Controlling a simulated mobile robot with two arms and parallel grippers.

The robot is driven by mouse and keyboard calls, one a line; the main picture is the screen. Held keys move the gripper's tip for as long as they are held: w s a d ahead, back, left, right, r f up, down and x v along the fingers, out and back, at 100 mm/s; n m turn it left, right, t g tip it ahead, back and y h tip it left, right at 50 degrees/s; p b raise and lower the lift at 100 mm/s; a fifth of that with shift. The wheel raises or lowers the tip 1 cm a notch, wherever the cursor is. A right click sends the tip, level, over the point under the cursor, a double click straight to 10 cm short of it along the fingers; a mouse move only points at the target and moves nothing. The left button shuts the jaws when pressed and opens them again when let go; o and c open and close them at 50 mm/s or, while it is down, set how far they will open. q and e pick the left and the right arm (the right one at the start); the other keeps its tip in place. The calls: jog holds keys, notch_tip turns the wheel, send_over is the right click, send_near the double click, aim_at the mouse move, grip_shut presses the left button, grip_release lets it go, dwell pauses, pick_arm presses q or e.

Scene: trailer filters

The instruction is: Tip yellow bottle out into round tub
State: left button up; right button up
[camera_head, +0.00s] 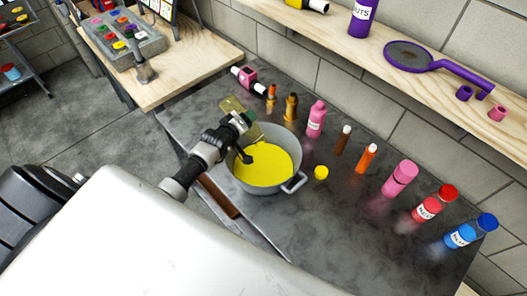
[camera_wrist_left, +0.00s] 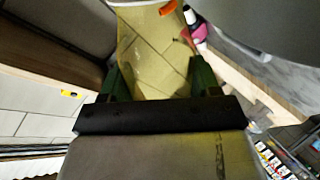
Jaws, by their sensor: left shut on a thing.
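The round tub (camera_head: 286,188) is a grey metal pot with side handles on the dark worktop, with yellow liquid (camera_head: 268,165) in it. My left gripper (camera_head: 240,117) is above the tub's far left rim, shut on a see-through yellowish bottle (camera_head: 229,104). In the left wrist view the bottle (camera_wrist_left: 150,45) lies between the green fingers of the gripper (camera_wrist_left: 158,80), and the floor shows through it. Its mouth and exact tilt cannot be made out. My right gripper is in neither view.
A small yellow cap (camera_head: 321,173) lies right of the tub. A pink bottle (camera_head: 316,119), a red-capped bottle (camera_head: 434,203), a blue-capped bottle (camera_head: 471,231) and several others line the worktop's back. A wooden shelf (camera_head: 400,78) runs behind. The front right worktop is clear.

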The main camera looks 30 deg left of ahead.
pick_arm(q)
jog(key=shift+w+a+f+n+h, duration=0.1)
jog(key=shift+a+f+n+h, duration=0.2)
jog(key=shift+a+f+n, duration=0.15)
jog(key=shift+f, duration=0.1)
